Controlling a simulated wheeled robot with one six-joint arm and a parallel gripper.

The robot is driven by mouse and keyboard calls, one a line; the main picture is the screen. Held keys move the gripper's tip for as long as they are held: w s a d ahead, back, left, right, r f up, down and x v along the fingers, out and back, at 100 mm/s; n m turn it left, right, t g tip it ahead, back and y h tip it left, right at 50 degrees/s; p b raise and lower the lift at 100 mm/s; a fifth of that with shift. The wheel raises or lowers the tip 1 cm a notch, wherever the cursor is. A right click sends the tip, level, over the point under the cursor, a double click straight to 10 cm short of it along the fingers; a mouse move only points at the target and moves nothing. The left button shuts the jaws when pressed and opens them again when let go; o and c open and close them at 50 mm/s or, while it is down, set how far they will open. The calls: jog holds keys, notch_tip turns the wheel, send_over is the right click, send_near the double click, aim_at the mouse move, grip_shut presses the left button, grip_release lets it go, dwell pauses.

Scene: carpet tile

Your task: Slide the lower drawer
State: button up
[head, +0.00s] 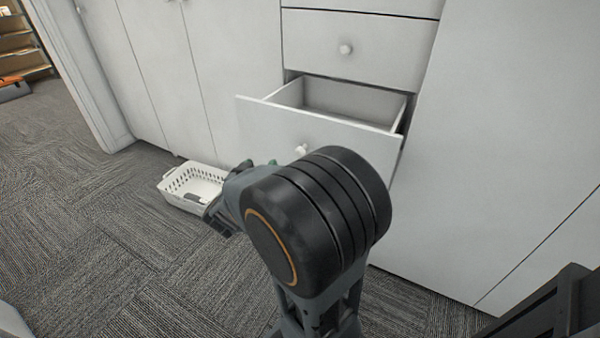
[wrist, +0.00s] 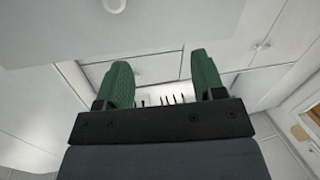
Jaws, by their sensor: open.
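The lower drawer (head: 250,112) is white and stands pulled out from the cabinet; the visible part of its inside looks empty. Its round white knob (head: 301,150) shows just above my arm's black joint. In the wrist view a white knob (wrist: 113,5) shows at the top edge on a pale panel. My gripper (head: 258,163) is by the lower left of the drawer front, mostly hidden behind my arm. In the wrist view its two green fingers (wrist: 162,68) stand apart with nothing gripped between them. I cannot tell its exact distance from the drawer front.
A white slotted basket (head: 175,183) holding dark items stands on the carpet left of my gripper. A closed drawer (head: 385,48) with a knob is above the open one. Flat white cabinet panels (head: 500,130) stand on both sides. The carpet (head: 90,240) at the left is clear.

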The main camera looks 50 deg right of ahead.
aim_at(298, 152)
jog(key=d+f+g+b, duration=0.1)
jog(key=d+b, duration=0.1)
jog(key=d, duration=0.3)
jog(key=d+m+g+h+b, duration=0.1)
jog(key=d+b, duration=0.1)
jog(key=d, duration=0.3)
jog(key=d+f+g+h+b, duration=0.1)
jog(key=d+b, duration=0.1)
jog(key=d, duration=0.3)
jog(key=shift+d+f, duration=0.1)
jog(key=shift+f, duration=0.2)
jog(key=shift+c, duration=0.3)
grip_shut()
